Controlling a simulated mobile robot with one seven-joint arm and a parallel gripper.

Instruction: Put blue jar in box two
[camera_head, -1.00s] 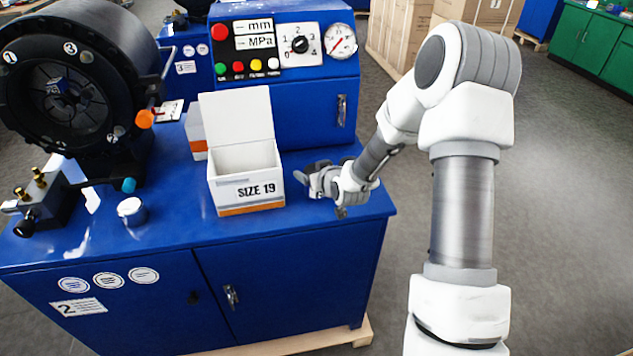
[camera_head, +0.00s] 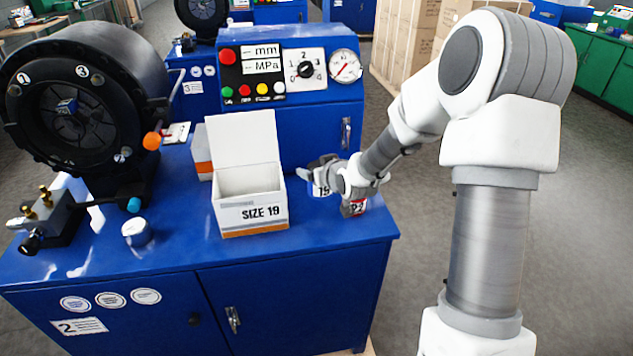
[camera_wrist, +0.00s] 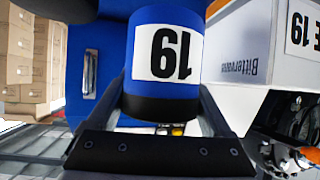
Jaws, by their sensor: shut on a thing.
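The blue jar (camera_wrist: 196,93) has a white label reading 19, upside down in the wrist view, and a dark band at its near end. My gripper (camera_head: 318,176) is shut on it, with a finger on each side. In the head view the jar (camera_head: 322,189) is partly hidden by the gripper, just right of the box. An open white box (camera_head: 230,216) marked SIZE 19, with an orange stripe and raised lid, stands on the blue bench marked 2. It also shows at the right of the wrist view (camera_wrist: 236,35). The jar is outside the box.
The blue machine (camera_head: 290,125) with dials stands behind. A black crimper head (camera_head: 75,115) and a small round blue-and-white item (camera_head: 137,232) are at left. A small grey thing with a red P2 label (camera_head: 354,207) shows under my wrist. The bench front is clear.

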